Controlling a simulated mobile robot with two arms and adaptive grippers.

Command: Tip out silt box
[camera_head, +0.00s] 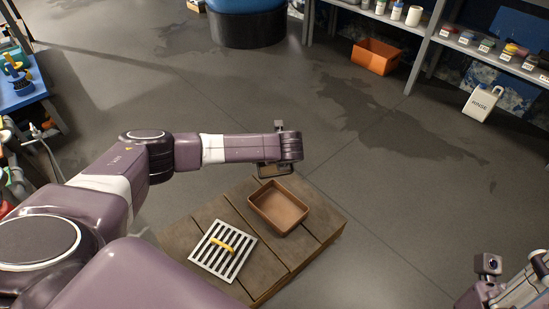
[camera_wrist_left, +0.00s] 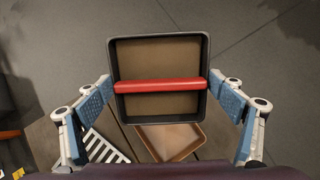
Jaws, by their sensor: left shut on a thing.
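The silt box (camera_wrist_left: 205,55) is a dark, square, open box with a red handle bar (camera_wrist_left: 140,87) across it. Its inside looks flat brown. My left gripper (camera_wrist_left: 162,88) is shut on it, with one blue finger pad at each end of the bar. In the head view the box (camera_head: 276,173) is mostly hidden under my left wrist, above the far edge of the wooden platform. A brown open tray (camera_head: 263,211) lies on the platform, close below and nearer to me; its inside looks empty. My right gripper (camera_head: 480,296) is at the bottom right, partly cut off.
A slatted metal grate (camera_head: 209,257) with a yellow handle lies on the wooden platform (camera_head: 180,240), left of the tray. An orange bin (camera_head: 376,56) and a white RINSE jug (camera_head: 482,102) stand farther off by the shelves. The floor right of the platform is clear.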

